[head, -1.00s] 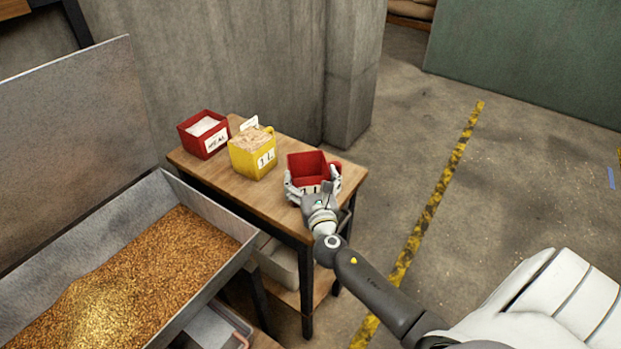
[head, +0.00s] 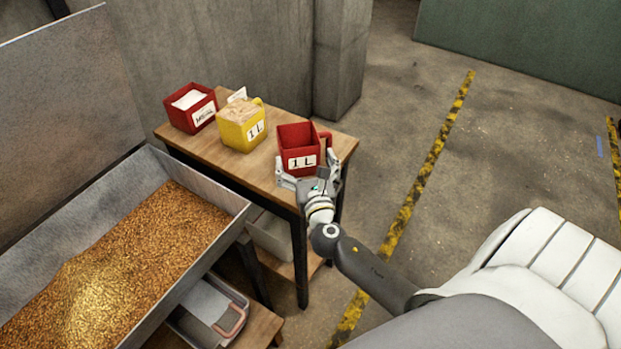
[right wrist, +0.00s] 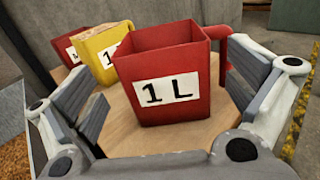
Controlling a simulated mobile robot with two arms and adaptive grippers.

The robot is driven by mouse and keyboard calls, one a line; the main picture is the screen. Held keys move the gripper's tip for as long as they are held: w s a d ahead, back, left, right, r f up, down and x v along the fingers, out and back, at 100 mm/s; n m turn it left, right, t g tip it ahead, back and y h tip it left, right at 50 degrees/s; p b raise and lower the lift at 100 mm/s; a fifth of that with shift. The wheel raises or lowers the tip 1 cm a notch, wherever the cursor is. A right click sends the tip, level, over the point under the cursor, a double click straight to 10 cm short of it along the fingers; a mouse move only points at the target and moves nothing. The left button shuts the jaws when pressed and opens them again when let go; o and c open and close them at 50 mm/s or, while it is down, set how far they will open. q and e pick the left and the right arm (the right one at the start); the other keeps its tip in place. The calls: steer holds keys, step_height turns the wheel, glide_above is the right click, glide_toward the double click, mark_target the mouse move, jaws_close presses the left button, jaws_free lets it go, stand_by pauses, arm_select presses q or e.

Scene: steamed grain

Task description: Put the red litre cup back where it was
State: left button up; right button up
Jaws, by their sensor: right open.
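The red litre cup (head: 300,149), with a white "1 L" label and a handle on its right, stands upright on the right end of the small wooden table (head: 262,179). It looks empty in the parts of its inside that show. My right gripper (head: 309,178) is open just in front of the cup. In the right wrist view the cup (right wrist: 163,75) stands between the spread fingers (right wrist: 163,108), with gaps on both sides. My left gripper is not in view.
A yellow 1 L cup (head: 241,127) with pale contents and a red box (head: 190,108) with white contents stand left of the cup. A metal trough (head: 205,178) of grain is at left. A concrete wall (head: 250,50) rises behind; open floor lies right.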

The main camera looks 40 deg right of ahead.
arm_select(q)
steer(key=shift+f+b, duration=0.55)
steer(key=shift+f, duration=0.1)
arm_select(e)
steer(key=v, duration=0.7)
steer(key=s+a+f+m+g+y, duration=0.1)
steer(key=s+f+m+g, duration=0.25)
steer(key=f, duration=0.85)
steer(key=s+a+f+m+g+y, duration=0.15)
steer(key=s+f+m, duration=0.3)
steer(key=f, duration=0.75)
steer(key=s+f+m+g+y, duration=0.2)
steer(key=s+f+m+g, duration=0.2)
steer(key=f, duration=0.8)
steer(key=s+a+f+m+g, duration=0.1)
steer(key=s+f+m+g, duration=0.1)
steer(key=s+f+m, duration=0.3)
steer(key=s+a+f+m+g+y, duration=0.1)
steer(key=s+f+m, duration=0.5)
steer(key=s, duration=0.7)
steer(key=s+a+f+m+g+y, duration=0.1)
steer(key=s+a+f+m+g, duration=0.2)
steer(key=s+f+m, duration=0.3)
steer(key=s, duration=0.3)
steer(key=shift+s+g, duration=0.3)
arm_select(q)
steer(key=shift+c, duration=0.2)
